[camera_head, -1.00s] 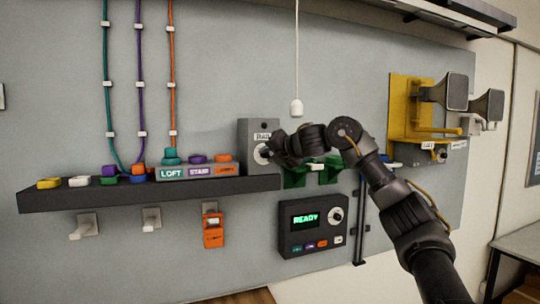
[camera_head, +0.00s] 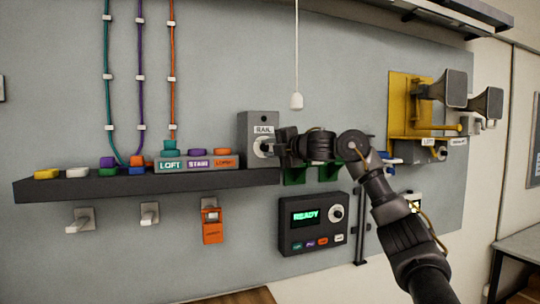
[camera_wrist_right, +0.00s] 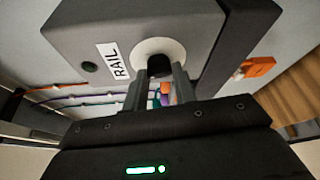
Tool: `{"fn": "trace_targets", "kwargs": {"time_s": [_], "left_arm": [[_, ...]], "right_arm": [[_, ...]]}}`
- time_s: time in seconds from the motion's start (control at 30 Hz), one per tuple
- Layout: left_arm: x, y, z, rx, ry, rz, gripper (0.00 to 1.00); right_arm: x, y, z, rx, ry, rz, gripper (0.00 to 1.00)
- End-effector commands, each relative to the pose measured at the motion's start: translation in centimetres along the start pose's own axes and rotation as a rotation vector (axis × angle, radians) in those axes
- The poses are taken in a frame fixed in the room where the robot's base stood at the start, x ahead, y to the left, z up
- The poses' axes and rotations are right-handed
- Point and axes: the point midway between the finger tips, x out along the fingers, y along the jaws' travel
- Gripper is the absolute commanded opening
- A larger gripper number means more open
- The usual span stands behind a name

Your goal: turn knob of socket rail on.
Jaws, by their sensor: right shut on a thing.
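The socket rail's switch box is a grey box labelled RAIL (camera_head: 259,122) at the right end of the dark shelf. Its knob (camera_wrist_right: 158,66) is dark on a white round dial, and it sits between my right gripper's fingers in the right wrist view. My right gripper (camera_head: 270,147) is shut on the knob, reaching in from the right. The socket rail (camera_head: 197,163) with LOFT, STAIR and a third orange label stands left of the box, with teal, purple and orange plugs on it. A small lamp (camera_wrist_right: 89,67) on the box looks dark. My left gripper is not in view.
A dark shelf (camera_head: 60,188) runs below the rail, holding several coloured pieces. A panel reading READY (camera_head: 312,223) is below the knob. A white pull cord (camera_head: 296,101) hangs above my right wrist. Yellow bracket and grey horns (camera_head: 408,100) are at right.

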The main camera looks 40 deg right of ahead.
Motion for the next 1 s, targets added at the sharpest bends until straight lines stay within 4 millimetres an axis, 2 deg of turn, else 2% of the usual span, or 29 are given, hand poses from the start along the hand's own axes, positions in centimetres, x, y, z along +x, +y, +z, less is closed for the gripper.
{"fn": "trace_targets", "kwargs": {"time_s": [0.03, 0.6, 1.0], "left_arm": [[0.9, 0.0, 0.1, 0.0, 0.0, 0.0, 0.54], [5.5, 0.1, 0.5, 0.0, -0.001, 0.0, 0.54], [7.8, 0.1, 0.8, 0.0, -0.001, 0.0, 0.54]], "right_arm": [[0.1, -0.6, -0.1, 0.042, 0.0, 0.017, 0.04], [0.1, -0.9, -0.3, 0.54, 0.001, 0.222, 0.04], [0.2, -0.9, -0.4, 0.808, 0.0, 0.331, 0.04]]}}
